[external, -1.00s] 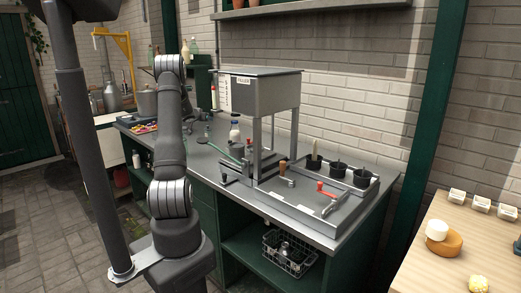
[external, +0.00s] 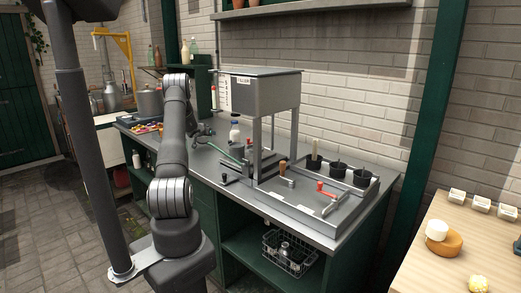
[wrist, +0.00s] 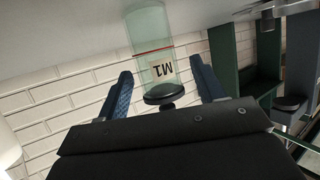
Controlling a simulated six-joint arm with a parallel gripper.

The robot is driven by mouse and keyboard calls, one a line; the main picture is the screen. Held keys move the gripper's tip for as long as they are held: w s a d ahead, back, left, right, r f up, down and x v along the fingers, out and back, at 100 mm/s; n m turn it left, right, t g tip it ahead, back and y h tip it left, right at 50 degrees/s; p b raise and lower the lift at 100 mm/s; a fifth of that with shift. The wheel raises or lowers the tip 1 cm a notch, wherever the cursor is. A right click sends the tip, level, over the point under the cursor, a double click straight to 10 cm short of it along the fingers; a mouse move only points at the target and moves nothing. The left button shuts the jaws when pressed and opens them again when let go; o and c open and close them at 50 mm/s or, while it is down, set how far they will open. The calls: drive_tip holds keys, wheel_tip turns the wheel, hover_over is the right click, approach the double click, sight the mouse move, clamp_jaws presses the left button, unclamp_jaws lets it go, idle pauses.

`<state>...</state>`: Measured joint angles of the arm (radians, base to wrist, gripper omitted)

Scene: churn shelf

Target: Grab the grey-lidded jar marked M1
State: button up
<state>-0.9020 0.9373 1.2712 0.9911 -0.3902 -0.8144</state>
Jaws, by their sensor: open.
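The jar marked M1 (wrist: 148,35) shows upside down in the wrist view. It is pale green and see-through, with a red line, an M1 label and a dark grey knobbed lid (wrist: 163,93). My gripper (wrist: 161,72) is open, its two blue fingers apart on either side of the jar in the picture. Gaps show between both fingers and the jar, and I see no contact. In the external view my gripper is small and partly behind my arm, above the counter's left part. I cannot make out the M1 jar there.
A grey filler box (external: 265,92) on posts stands on the metal counter (external: 332,238). Black pots (external: 338,170) and a red-handled lever (external: 327,190) are to the right. A pale brick wall (wrist: 50,105) shows behind the jar.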

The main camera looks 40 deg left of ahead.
drive_tip(key=shift+w+a+f, duration=0.25)
drive_tip(key=shift+w+a, duration=0.1)
drive_tip(key=shift+w, duration=0.25)
drive_tip(key=shift+c, duration=0.4)
drive_tip(key=c, duration=1)
drive_tip(key=shift+c, duration=0.2)
drive_tip(key=shift+r, duration=0.1)
